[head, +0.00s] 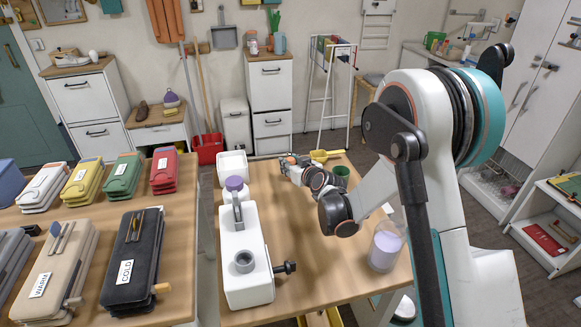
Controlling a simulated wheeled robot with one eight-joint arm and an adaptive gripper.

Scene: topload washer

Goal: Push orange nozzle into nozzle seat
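My gripper (287,165) is at the far end of my arm, over the far part of the middle table. It is small, and my wrist partly blocks it. A small orange patch shows at its tip. I cannot tell whether this is the orange nozzle or part of my gripper. I cannot make out the finger gap. A white block-shaped unit (240,220) stands left of my arm, with a round grey socket (244,262) on top and a black knob (286,268) on its right side. I cannot tell which part is the nozzle seat.
A purple-capped bottle (236,190) and a white bin (233,165) stand behind the unit. A yellow item (319,156), a green cup (341,171) and a jar of lilac contents (384,249) stand near my arm. Folded stacks cover the left table (170,240).

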